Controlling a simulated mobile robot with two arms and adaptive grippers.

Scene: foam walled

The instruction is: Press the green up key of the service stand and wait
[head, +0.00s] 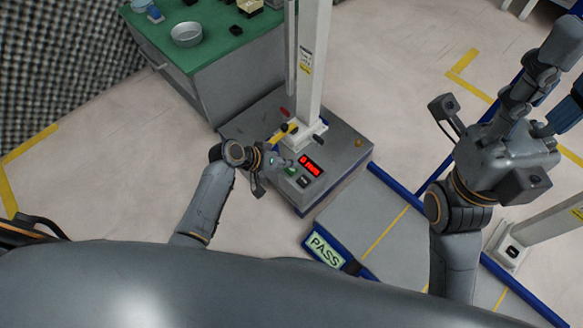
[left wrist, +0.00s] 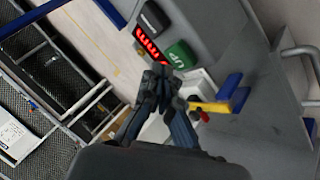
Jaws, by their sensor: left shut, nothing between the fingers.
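The service stand (head: 345,165) is a grey block with a white column. On its top are a red lit display (head: 311,166), a green key (head: 291,170) and a black key (head: 303,182). The left wrist view also shows the green up key (left wrist: 181,55), the display (left wrist: 149,46) and the black key (left wrist: 153,17). My left gripper (left wrist: 161,72) is shut and empty, its tips right beside the green key; contact cannot be told. In the head view my left gripper (head: 283,162) is over the stand's near left part. My right arm is raised at the right; its finger state is unclear.
A green-topped cabinet (head: 225,42) with a round metal dish (head: 187,34) stands behind left. A blue-edged grey platform with a PASS sign (head: 325,249) adjoins the stand at right. A yellow and blue lever (left wrist: 212,105) is close to my left fingers. Floor at left is clear.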

